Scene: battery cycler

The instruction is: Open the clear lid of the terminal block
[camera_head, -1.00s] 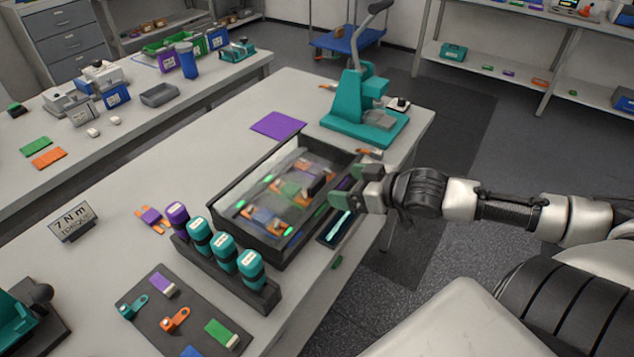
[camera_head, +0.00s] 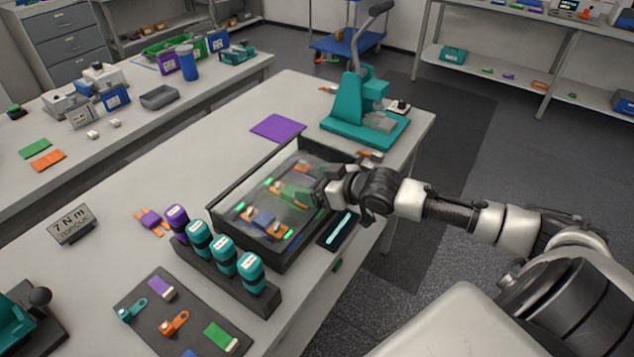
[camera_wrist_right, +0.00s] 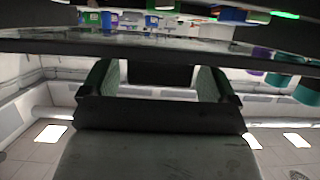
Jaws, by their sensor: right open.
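The terminal block is a black open-framed box (camera_head: 222,222) on the workbench in the head view, with small orange, blue and green parts and green lights inside. Its clear lid (camera_head: 262,192) shows as a hazy sheet over the box; I cannot tell whether it is raised at all. My right gripper (camera_head: 322,190) is at the box's right side, over its rim, and partly hides the lid edge there. In the right wrist view its two fingers (camera_wrist_right: 155,82) are apart with nothing clearly between them. A long dark edge and a glassy sheet (camera_wrist_right: 160,47) cross just above them. My left gripper is out of view.
A rack (camera_head: 262,298) of teal and purple cylinders stands close to the box's near-left side. A dark tray (camera_head: 337,232) lies on its right, a teal lever press (camera_head: 362,115) behind. A purple sheet (camera_head: 277,127) lies beyond. Bare bench is left of the box.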

